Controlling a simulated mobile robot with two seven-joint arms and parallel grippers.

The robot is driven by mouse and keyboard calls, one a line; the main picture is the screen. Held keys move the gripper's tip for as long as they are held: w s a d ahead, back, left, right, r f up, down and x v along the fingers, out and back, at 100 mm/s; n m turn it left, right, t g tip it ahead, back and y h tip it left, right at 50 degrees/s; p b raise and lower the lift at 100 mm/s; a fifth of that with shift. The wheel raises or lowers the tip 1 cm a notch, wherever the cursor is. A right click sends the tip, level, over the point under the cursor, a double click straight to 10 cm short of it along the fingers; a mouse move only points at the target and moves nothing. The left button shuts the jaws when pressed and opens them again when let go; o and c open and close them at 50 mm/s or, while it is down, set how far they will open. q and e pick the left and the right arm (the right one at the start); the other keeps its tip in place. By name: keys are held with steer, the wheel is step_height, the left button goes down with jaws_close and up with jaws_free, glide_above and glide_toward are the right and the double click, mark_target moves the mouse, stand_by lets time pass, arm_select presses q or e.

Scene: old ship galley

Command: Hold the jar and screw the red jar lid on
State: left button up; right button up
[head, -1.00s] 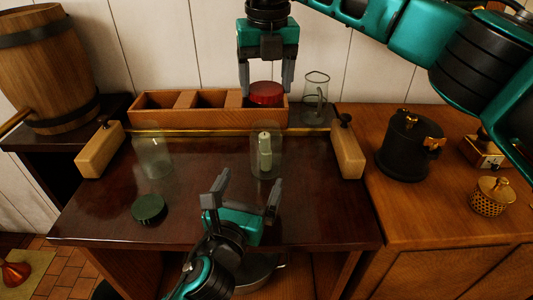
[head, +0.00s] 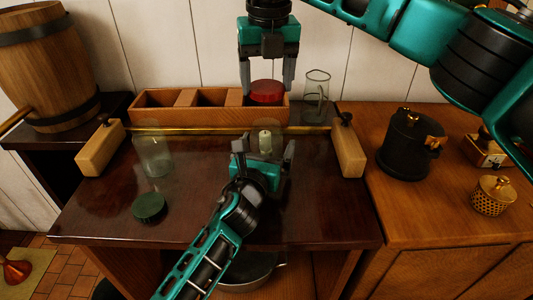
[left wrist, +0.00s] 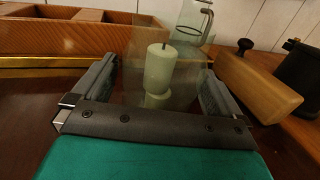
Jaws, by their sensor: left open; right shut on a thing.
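The glass jar (head: 266,143) with a pale green candle inside stands upright near the back of the dark tabletop. The jar also shows in the left wrist view (left wrist: 160,72), between the fingers. My left gripper (head: 264,152) is open, with one finger on each side of the jar; I cannot tell if either touches. The gripper and its arm hide the jar's lower part in the head view. The red lid (head: 266,92) is held above and behind the jar, by the back box. My right gripper (head: 267,84) is shut on it, pointing down.
An empty glass jar (head: 153,155) and a green lid (head: 149,207) are on the left. A wooden divided box (head: 190,117), brass rail and glass jug (head: 315,95) line the back. Wooden blocks (head: 100,148) (head: 347,152) flank the tabletop. A black pot (head: 407,145) stands right.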

arm_select(q)
steer(key=shift+w, duration=0.1)
steer(key=shift+c, duration=0.2)
steer(key=c, duration=1.4)
arm_select(e)
steer(key=shift+f, duration=2.5)
steer(key=shift+f, duration=0.1)
steer(key=shift+f, duration=0.8)
steer(key=shift+f, duration=0.55)
